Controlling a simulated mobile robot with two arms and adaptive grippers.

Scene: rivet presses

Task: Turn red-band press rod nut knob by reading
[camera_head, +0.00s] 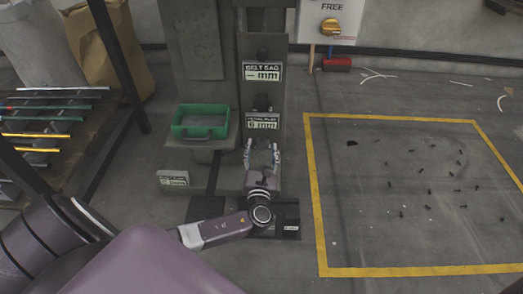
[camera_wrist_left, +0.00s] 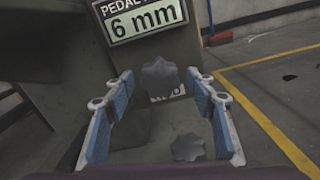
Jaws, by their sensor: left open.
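A grey press column carries a "6 mm" plate (camera_head: 262,122), also in the left wrist view (camera_wrist_left: 140,20), its top line reading like pedal play. A dark star-shaped knob (camera_wrist_left: 160,78) sits below that plate in the left wrist view. A second dark lobed knob (camera_wrist_left: 188,147) shows lower down. My left gripper (camera_head: 262,150) is open in front of the column; in the left wrist view its blue-padded fingers (camera_wrist_left: 158,88) stand either side of the upper knob, with no clear contact. I cannot make out a red band on the press. My right gripper is not in view.
A "BELT SAG – mm" plate (camera_head: 262,73) and dark knobs are higher on the column. A green tray (camera_head: 200,122) stands left. A rod rack (camera_head: 50,125) is far left. A yellow floor outline (camera_head: 318,220) encloses scattered dark bits at right.

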